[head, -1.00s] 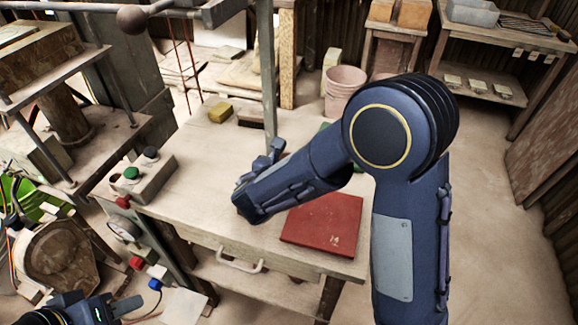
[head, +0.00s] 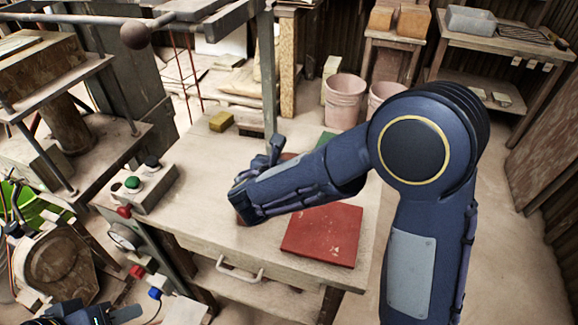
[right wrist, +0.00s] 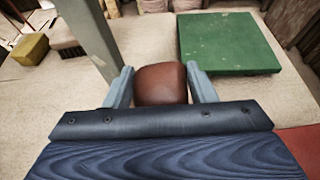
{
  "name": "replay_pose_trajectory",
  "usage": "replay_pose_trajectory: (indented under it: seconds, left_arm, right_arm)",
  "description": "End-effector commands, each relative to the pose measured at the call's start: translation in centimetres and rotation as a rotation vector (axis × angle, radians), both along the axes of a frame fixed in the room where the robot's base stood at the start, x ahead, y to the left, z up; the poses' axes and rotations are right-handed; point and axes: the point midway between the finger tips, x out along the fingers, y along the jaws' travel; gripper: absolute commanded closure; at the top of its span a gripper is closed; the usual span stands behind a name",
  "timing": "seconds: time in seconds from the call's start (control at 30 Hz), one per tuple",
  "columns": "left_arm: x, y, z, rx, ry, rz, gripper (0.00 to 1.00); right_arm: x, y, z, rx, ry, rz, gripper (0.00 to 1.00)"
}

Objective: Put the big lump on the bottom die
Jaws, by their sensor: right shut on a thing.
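The big lump (right wrist: 161,84) is reddish brown and rounded. In the right wrist view it sits between the two fingers of my right gripper (right wrist: 160,88), which is shut on it. In the head view my right gripper (head: 272,152) is over the far part of the worktable, and a small reddish part of the lump (head: 289,156) shows beside it; the rest is hidden. My left gripper (head: 125,313) is low at the left bottom edge, mostly cut off. The press (head: 75,140) stands at the left; I cannot clearly make out its bottom die.
On the worktable (head: 200,205) lie a red board (head: 322,234), a green board (right wrist: 230,42) and a yellow block (head: 221,121). A button box (head: 142,186) stands at its left edge. A grey post (head: 268,80) rises behind my right gripper.

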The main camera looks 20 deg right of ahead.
Motion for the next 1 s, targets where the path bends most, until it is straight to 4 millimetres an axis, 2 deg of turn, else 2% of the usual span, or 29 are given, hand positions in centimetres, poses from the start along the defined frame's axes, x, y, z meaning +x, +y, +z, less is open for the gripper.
replay_pose_trajectory:
  seconds: [0.27, 0.4, 0.6, 0.83, 0.93, 1.0]
  left_arm:
    - [0.0, 0.0, 0.9, 0.000, 0.000, 0.000, 0.64]
    - [0.0, 0.0, 0.8, 0.000, 0.000, 0.000, 0.64]
    - [0.0, 0.0, 0.9, 0.000, 0.000, 0.000, 0.64]
    - [0.0, 0.0, 1.0, 0.000, 0.000, 0.000, 0.64]
    - [0.0, 0.0, 1.2, 0.000, 0.000, 0.000, 0.64]
    - [0.0, 0.0, 1.6, 0.000, 0.000, 0.000, 0.64]
  right_arm:
    - [-4.6, 1.8, 5.9, 0.004, -0.004, 0.006, 0.84]
    - [-8.0, 3.1, 7.1, 0.002, -0.002, 0.009, 0.84]
    - [-11.2, 4.2, 8.6, 0.001, -0.001, 0.006, 0.84]
    - [-12.5, 4.7, 9.1, -0.001, 0.002, 0.003, 0.84]
    - [-11.7, 4.2, 9.2, -0.001, 0.003, 0.003, 0.84]
    - [-10.2, 3.4, 9.0, -0.001, 0.006, 0.011, 0.84]
